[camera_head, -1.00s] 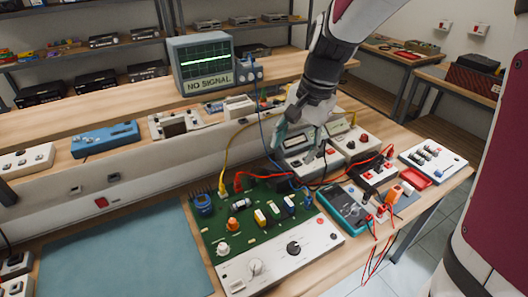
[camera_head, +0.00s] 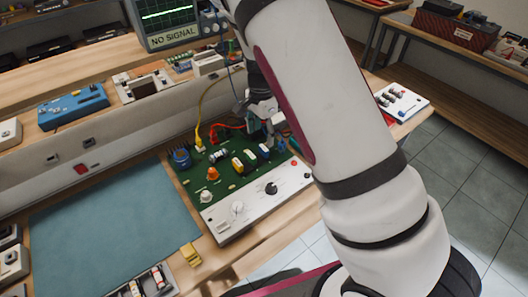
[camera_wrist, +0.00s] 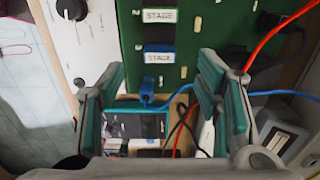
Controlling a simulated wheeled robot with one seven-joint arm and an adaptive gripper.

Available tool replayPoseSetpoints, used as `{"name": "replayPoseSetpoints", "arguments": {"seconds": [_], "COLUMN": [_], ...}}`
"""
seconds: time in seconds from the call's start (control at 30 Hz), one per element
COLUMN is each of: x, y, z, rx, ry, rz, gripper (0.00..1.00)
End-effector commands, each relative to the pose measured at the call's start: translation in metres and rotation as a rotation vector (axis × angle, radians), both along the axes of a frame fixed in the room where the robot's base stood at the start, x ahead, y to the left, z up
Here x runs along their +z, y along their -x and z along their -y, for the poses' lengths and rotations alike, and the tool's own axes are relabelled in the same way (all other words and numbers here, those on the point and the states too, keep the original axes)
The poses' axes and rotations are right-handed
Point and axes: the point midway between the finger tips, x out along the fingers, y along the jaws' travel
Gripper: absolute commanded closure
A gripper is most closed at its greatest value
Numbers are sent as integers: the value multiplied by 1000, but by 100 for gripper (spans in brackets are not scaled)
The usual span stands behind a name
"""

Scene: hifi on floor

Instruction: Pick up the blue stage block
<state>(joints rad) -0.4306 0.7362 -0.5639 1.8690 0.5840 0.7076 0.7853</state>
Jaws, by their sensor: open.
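The blue stage block (camera_wrist: 158,54) shows in the wrist view as a dark block with a blue-edged "STAGE" label, seated on the green circuit board (camera_wrist: 188,40). In the head view the blue block (camera_head: 264,150) stands at the right end of a short row on the board. My gripper (camera_wrist: 160,75) is open, its two teal-padded fingers apart to the left and right below the block, with nothing held between them. In the head view my gripper (camera_head: 270,122) is low at the board's far right corner, partly hidden by my arm.
A green-edged stage block (camera_wrist: 158,15) stands close beside the blue one. A blue lead (camera_wrist: 270,93) and red lead (camera_wrist: 275,35) run near my fingers. A white panel with knobs (camera_head: 250,205) fronts the board. A teal mat (camera_head: 115,220) lies left, mostly clear.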

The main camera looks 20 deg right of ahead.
Motion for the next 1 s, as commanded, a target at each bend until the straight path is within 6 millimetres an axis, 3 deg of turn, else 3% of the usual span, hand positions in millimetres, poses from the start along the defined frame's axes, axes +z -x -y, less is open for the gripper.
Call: {"name": "replayPoseSetpoints", "arguments": {"seconds": [0.7, 1.0], "x": [-73, -76], "y": [-1, -2], "z": [7, 6], "rx": [2, 2], "ry": [0, 0], "rz": [-1, 1], "gripper": [42, 44]}}
